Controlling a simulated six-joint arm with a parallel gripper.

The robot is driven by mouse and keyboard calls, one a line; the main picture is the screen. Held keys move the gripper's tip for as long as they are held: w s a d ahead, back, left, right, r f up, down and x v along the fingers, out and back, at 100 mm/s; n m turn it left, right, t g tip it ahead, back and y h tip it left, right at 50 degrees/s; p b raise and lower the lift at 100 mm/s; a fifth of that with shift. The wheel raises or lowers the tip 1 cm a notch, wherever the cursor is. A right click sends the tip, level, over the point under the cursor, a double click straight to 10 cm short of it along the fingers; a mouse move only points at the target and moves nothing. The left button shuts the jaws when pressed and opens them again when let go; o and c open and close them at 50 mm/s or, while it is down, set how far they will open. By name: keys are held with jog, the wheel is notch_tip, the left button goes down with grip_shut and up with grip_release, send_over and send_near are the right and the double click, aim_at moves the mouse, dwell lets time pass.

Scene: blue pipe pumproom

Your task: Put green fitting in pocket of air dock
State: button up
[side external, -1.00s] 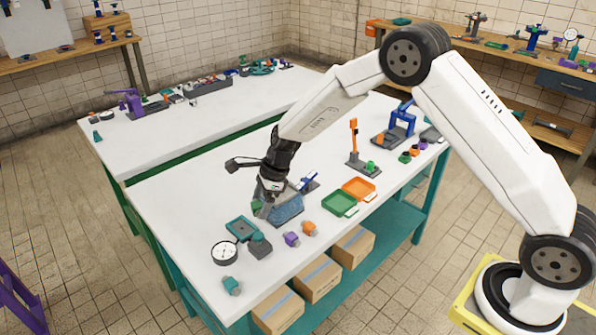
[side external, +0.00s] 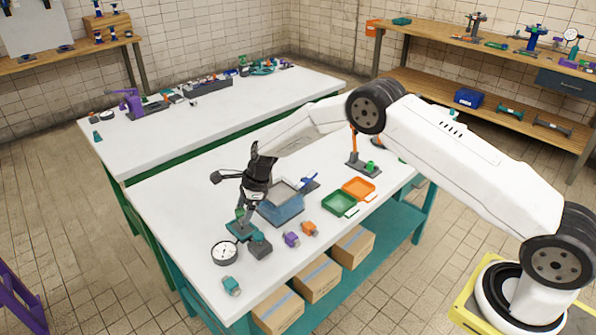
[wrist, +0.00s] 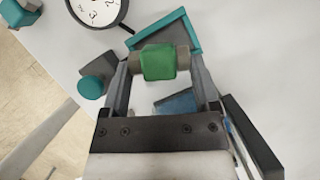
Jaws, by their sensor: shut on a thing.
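My gripper (side external: 242,213) is shut on the green fitting (wrist: 159,62), with one finger on each grey end of it in the wrist view. The green fitting also shows small between my fingertips in the side view (side external: 239,214). The air dock (side external: 234,231), with a teal-rimmed pocket and a dark block with a teal round part, lies below my gripper. In the wrist view the teal rim of the air dock (wrist: 182,24) shows just beyond the fitting. The fitting appears above the pocket's near side; the exact height is unclear. The fitting hides part of the pocket.
A blue open bin (side external: 285,213) stands right beside my gripper. A round gauge (side external: 224,253) lies left of the dock. Purple (side external: 291,239), orange (side external: 309,228) and teal (side external: 231,286) fittings lie near the front edge. Green (side external: 340,204) and orange (side external: 359,189) trays sit to the right.

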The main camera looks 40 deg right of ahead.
jog(key=shift+w+f, duration=0.15)
jog(key=shift+f, duration=1.55)
jog(key=shift+f, duration=0.15)
jog(key=o, duration=1.3)
jog(key=shift+v, duration=6.1)
jog(key=shift+w+a, duration=0.1)
